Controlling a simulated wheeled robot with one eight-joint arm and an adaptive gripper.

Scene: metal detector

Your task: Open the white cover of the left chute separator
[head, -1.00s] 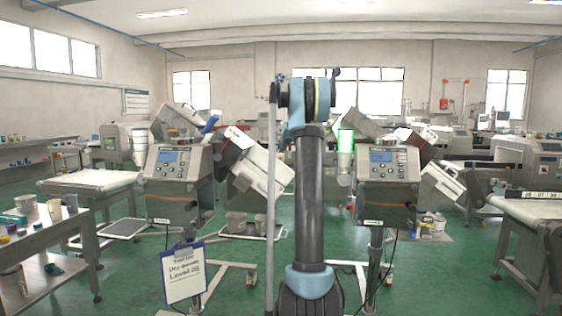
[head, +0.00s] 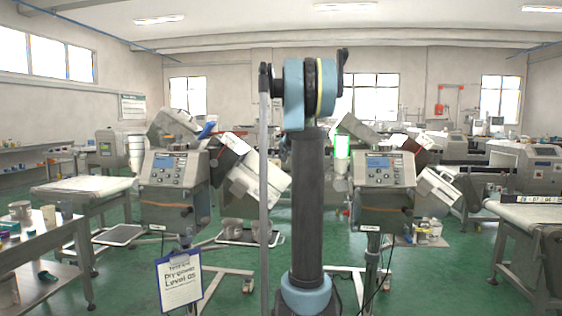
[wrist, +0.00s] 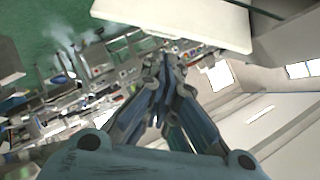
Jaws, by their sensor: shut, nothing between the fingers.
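The left chute separator (head: 176,182) stands left of centre in the head view, a grey box with a keypad and small blue screen. The gripper is not visible in the head view. A pale flat panel (wrist: 190,20) shows beyond the fingers; I cannot tell whether it is that cover.
A similar separator (head: 384,180) stands right of my arm. A clipboard sign (head: 180,281) hangs below the left machine. A table with cups (head: 40,240) is at far left, and a conveyor (head: 535,217) at far right.

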